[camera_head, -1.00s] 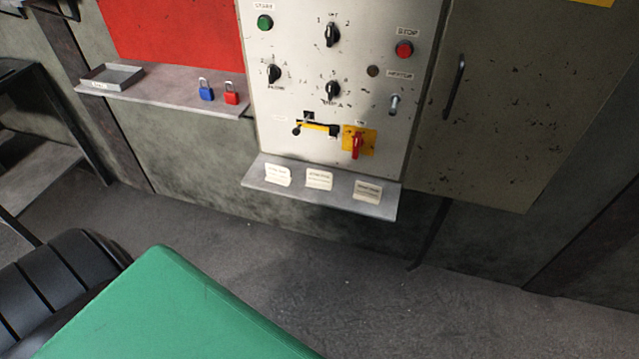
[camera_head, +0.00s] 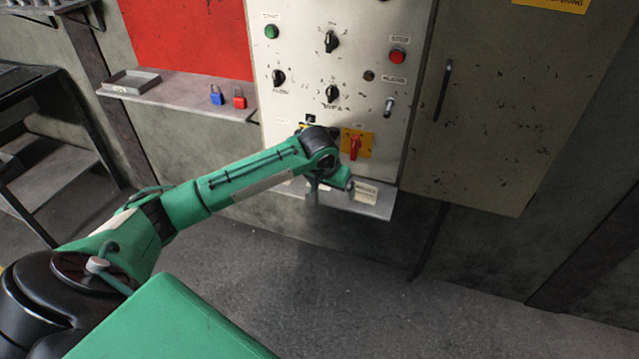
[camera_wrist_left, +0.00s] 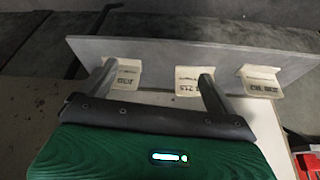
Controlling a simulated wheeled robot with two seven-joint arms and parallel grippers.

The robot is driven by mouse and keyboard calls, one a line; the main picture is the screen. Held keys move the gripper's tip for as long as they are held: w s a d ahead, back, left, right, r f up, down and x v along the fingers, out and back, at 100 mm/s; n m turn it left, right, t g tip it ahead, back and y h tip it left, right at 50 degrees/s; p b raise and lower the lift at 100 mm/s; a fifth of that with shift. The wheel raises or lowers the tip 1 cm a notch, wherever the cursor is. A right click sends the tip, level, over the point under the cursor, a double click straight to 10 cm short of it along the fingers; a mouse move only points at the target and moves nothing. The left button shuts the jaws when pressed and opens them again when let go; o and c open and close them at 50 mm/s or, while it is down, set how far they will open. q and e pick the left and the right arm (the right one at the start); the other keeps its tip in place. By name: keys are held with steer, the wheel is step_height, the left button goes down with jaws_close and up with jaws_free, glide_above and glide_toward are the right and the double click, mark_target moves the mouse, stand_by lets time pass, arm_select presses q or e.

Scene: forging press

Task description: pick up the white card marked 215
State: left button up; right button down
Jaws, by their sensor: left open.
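Three white cards lie on the small grey shelf under the control panel. In the left wrist view they are a left card (camera_wrist_left: 127,74), a middle card (camera_wrist_left: 188,80) and a right card (camera_wrist_left: 261,82). The middle card's marking looks like 215, but it is small and blurred. My left gripper (camera_wrist_left: 157,72) is open and empty, with one finger over the left card and the other over the middle card's edge. In the head view my left gripper (camera_head: 330,192) is at the shelf (camera_head: 378,211); one card (camera_head: 366,192) shows beside it, the others mostly hidden by my arm.
The control panel (camera_head: 365,60) rises behind the shelf, with a red switch (camera_head: 354,147) and a metal toggle (camera_head: 389,106) close above my wrist. To the left, a ledge (camera_head: 185,97) holds a tray (camera_head: 132,82), a blue padlock (camera_head: 216,96) and a red padlock (camera_head: 239,98).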

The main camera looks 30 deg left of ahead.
arm_select(q)
steer(key=w+a+r+n, duration=0.2)
steer(key=a+r, duration=0.4)
steer(key=r, duration=0.2)
steer(key=shift+y, duration=0.4)
steer(key=x, duration=0.8)
steer(key=shift+a+f+p, duration=0.15)
steer(key=shift+a+p, duration=0.1)
steer(key=shift+p, duration=0.1)
steer(key=shift+f, duration=0.25)
steer(key=p+x, duration=0.1)
steer(key=x, duration=0.3)
steer(key=shift+a+f, duration=0.15)
steer(key=shift+f, duration=0.25)
steer(key=shift+c, duration=1.3)
steer(key=c, duration=0.8)
arm_select(e)
steer(key=shift+s+d+r, duration=0.25)
steer(key=shift+s, duration=0.2)
steer(key=shift+s+d+r, duration=0.2)
steer(key=shift+s, duration=0.25)
steer(key=shift+f, duration=0.15)
